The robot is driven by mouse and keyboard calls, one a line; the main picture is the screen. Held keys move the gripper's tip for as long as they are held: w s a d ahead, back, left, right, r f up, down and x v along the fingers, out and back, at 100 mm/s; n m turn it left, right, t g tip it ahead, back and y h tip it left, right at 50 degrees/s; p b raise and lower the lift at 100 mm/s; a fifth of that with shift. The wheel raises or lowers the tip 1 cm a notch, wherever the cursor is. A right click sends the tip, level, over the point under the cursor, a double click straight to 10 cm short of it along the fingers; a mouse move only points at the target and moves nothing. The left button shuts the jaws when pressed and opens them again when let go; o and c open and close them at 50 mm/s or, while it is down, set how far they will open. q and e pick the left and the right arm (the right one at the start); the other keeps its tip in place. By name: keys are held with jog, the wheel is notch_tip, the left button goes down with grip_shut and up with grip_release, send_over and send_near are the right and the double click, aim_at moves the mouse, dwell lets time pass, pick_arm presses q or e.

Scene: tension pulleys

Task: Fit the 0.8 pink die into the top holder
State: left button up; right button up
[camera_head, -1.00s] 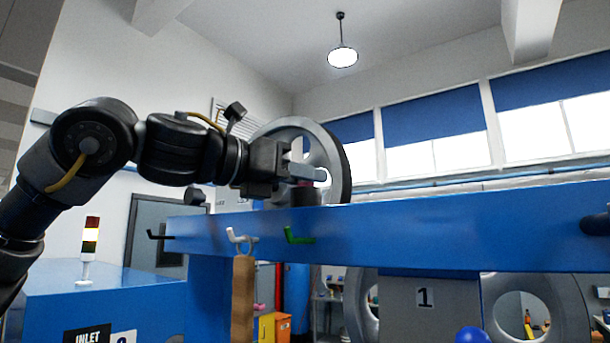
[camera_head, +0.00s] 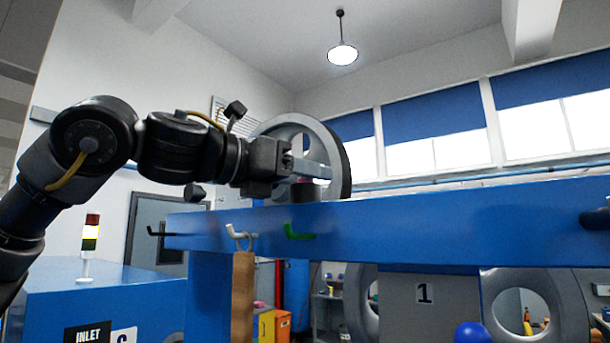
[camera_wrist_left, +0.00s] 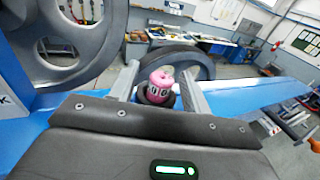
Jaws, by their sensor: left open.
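The pink die (camera_wrist_left: 161,78), with dark digits on its side, stands upright in the left wrist view. It appears seated in the dark round top holder (camera_wrist_left: 154,97) on the blue beam. My left gripper (camera_wrist_left: 160,72) is open, with one finger on each side of the die and a visible gap to each. In the head view my left gripper (camera_head: 318,170) reaches in from the left above the beam. The near finger hides most of the die there; the dark holder (camera_head: 305,192) shows below it.
The blue beam (camera_head: 430,225) crosses the view with hooks on its front; a wooden piece (camera_head: 243,295) hangs from the white one. A large grey pulley wheel (camera_head: 338,165) stands close behind my left gripper. Air above the beam to the right is clear.

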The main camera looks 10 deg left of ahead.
pick_arm(q)
jog(key=b+v, duration=0.4)
jog(key=v, duration=0.6)
jog(key=shift+s+a, duration=0.3)
